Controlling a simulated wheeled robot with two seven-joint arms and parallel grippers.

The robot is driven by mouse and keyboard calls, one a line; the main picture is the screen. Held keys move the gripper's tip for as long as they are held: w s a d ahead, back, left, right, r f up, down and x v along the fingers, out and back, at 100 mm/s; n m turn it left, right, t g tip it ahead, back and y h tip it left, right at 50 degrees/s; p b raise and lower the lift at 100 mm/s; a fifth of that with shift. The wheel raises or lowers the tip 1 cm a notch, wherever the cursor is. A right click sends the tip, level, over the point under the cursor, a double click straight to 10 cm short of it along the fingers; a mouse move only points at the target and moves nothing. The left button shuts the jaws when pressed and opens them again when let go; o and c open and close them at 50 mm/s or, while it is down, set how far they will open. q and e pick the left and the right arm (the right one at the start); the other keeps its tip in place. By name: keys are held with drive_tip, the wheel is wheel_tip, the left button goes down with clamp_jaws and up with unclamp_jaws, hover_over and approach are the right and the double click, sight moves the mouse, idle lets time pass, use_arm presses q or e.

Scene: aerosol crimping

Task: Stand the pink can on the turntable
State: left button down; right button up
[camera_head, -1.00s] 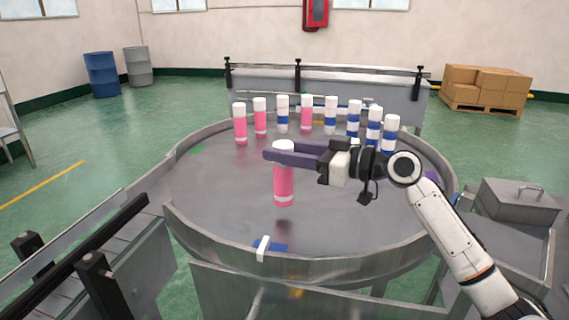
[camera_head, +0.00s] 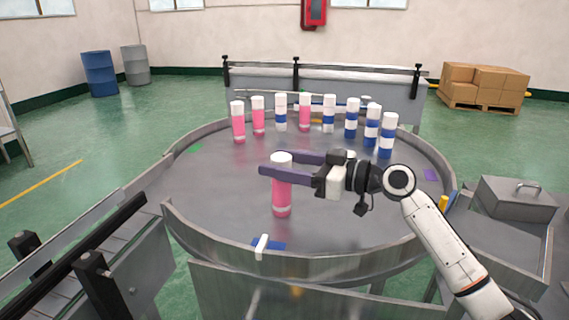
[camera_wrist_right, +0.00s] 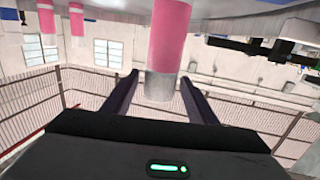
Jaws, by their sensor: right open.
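The pink can (camera_head: 281,193) with a white cap stands upright on the front-middle part of the grey turntable (camera_head: 215,205). Its base appears to rest on the surface, with no gap visible. My right gripper (camera_head: 271,162) is open, with its two purple fingers on either side of the can's upper part. In the right wrist view the can (camera_wrist_right: 182,35) appears upside down between the two spread fingers (camera_wrist_right: 160,76). Small gaps seem to lie between can and fingers. My left gripper is not in view.
Several pink cans (camera_head: 238,124) and blue-and-white cans (camera_head: 372,128) stand along the turntable's far side. A raised metal rim (camera_head: 330,268) surrounds the turntable. A blue patch with a white piece (camera_head: 263,246) is at the front rim. The turntable's left part is clear.

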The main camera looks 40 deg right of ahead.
drive_tip(key=shift+r, duration=0.2)
drive_tip(key=b+v, duration=0.3)
drive_tip(key=v, duration=0.9)
drive_tip(key=shift+f, duration=0.15)
